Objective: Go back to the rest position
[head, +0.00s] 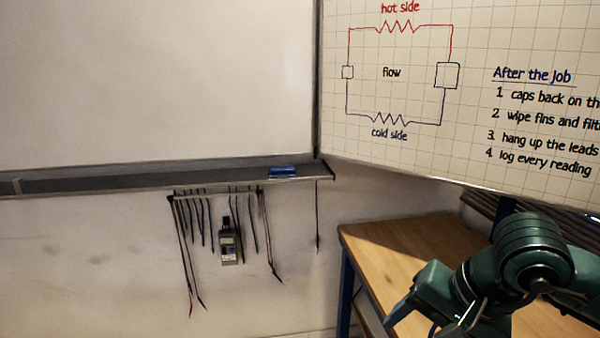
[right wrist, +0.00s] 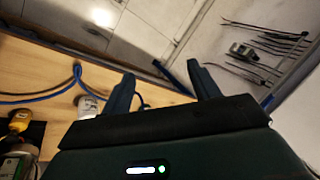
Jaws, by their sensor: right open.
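My right gripper (right wrist: 163,82) shows in the right wrist view with its two fingers spread apart and nothing between them. Beyond the fingers lies a strip of wooden bench top (right wrist: 150,90). In the head view my right arm comes in at the lower right, bent over the wooden bench (head: 400,250). My left gripper is in neither view.
Several test leads (head: 268,235) and a meter (head: 229,245) hang below a wall ledge (head: 120,178) holding a blue item (head: 282,172). A blue hose (right wrist: 40,97), a white container (right wrist: 88,106) and a yellow-topped fitting (right wrist: 18,121) are on the bench at left.

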